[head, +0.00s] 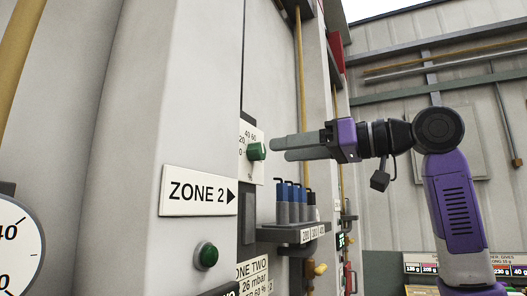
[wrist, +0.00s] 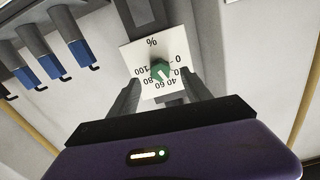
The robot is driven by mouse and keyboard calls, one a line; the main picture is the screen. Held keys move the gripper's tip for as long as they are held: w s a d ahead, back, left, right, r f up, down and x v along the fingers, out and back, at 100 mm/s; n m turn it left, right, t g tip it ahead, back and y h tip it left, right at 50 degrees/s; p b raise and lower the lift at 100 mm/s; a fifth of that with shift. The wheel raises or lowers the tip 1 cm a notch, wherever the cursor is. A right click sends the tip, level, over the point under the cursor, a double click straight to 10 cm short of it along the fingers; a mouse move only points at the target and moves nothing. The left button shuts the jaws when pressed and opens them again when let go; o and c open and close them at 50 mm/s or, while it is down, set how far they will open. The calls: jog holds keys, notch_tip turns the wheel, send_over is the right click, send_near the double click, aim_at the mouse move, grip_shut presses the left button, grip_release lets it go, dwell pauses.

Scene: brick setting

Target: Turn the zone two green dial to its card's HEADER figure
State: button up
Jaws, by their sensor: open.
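The green dial (head: 257,151) sits on a white scale plate (head: 246,136) marked in percent, right of the ZONE 2 sign. In the wrist view the dial (wrist: 160,71) shows a pale pointer mark toward the 40–60 side of the scale; its exact reading is unclear. My gripper (head: 277,149) is open, its fingertips just short of the dial. In the wrist view the fingers lie either side of the dial. The ZONE TWO card (head: 252,272) is partly cut off; it shows "26 mbar" and a line ending "ER 60 %".
The ZONE 2 arrow sign (head: 198,191) and a round green button (head: 206,255) are on the cabinet face. A shelf (head: 293,233) with several blue-handled tools stands below the dial, near my gripper. A gauge (head: 15,248) is at far left.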

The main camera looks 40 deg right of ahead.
aim_at(262, 153)
jog(key=shift+p+x, duration=0.6)
jog(key=shift+x, duration=2.35)
grip_shut()
jog(key=shift+m, duration=0.3)
jog(key=m+p, duration=0.1)
jog(key=m, duration=0.3)
jog(key=shift+a+r, duration=0.1)
jog(key=shift+m+p, duration=0.45)
jog(key=shift+m, duration=1.15)
